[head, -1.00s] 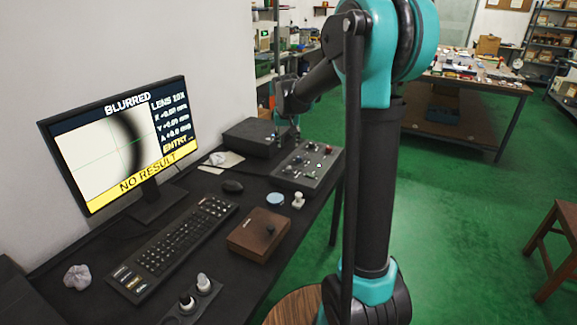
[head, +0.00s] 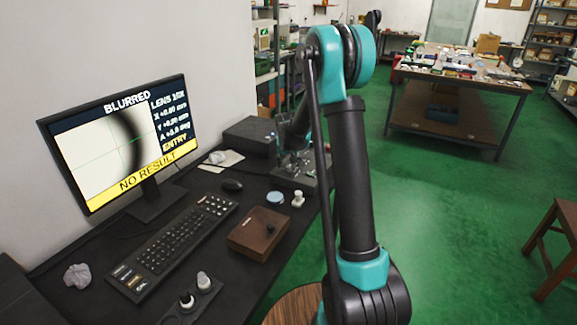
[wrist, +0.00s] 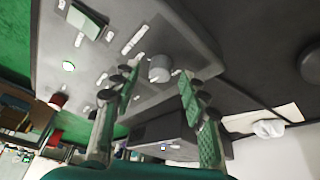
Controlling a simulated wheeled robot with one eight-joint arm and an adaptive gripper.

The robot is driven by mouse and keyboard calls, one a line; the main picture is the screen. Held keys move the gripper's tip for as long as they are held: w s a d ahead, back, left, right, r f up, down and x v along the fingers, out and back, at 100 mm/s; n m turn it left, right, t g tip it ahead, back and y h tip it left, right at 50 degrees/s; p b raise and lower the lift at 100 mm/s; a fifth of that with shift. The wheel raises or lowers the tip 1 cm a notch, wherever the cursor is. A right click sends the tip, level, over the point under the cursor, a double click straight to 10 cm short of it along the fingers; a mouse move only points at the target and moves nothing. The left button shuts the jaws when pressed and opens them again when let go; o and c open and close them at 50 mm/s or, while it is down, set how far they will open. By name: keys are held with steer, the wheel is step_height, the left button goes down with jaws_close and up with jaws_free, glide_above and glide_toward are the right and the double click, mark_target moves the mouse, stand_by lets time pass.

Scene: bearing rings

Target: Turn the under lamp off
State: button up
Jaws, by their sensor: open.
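The grey control panel (head: 289,178) lies on the black desk, partly hidden by my arm in the head view. In the wrist view the panel (wrist: 75,75) fills the upper left, with labels, small switches, a lit white-green button (wrist: 68,66) and a red knob (wrist: 58,100). A round grey knob (wrist: 159,66) stands between my fingertips. My gripper (wrist: 158,78) is open, with a green-padded finger on each side of this knob. I cannot tell whether either finger touches it. No label naming the under lamp is readable.
The monitor (head: 122,140) reads BLURRED and NO RESULT. A keyboard (head: 172,243), a mouse (head: 232,185), a brown box (head: 258,232) and a blue-lidded disc (head: 275,198) lie in front. A dark box (head: 248,133) stands behind. Crumpled paper (wrist: 268,128) lies beside the panel.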

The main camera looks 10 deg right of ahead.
steer(key=shift+w+f, duration=0.1)
steer(key=shift+f, duration=0.2)
steer(key=shift+c, duration=0.3)
jaws_close()
